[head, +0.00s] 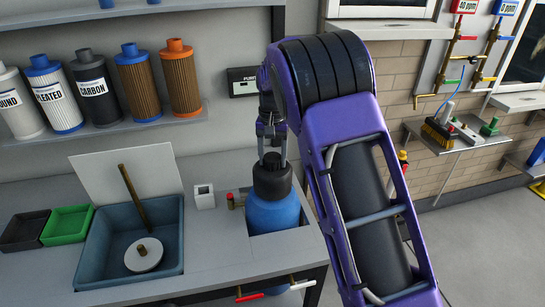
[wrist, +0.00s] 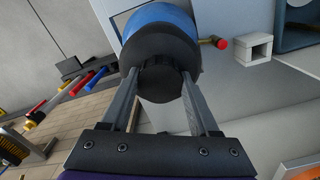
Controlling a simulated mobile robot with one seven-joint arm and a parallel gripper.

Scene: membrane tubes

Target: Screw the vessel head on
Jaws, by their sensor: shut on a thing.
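The black vessel head (head: 272,182) sits upright on top of the blue vessel (head: 272,213), which stands in a recess at the counter's right end. My gripper (head: 271,157) reaches down from above, its fingers on either side of the head's narrower top. In the wrist view my gripper (wrist: 160,78) is shut on this black top, one finger on each side. The wider black vessel head (wrist: 160,52) and the blue vessel (wrist: 157,15) show beyond it. The threads are hidden, so I cannot tell how tightly the head is seated.
A red-tipped brass valve (head: 235,200) and a white square block (head: 204,196) stand left of the vessel. Farther left are a blue sink (head: 95,262) and green tray (head: 67,225).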

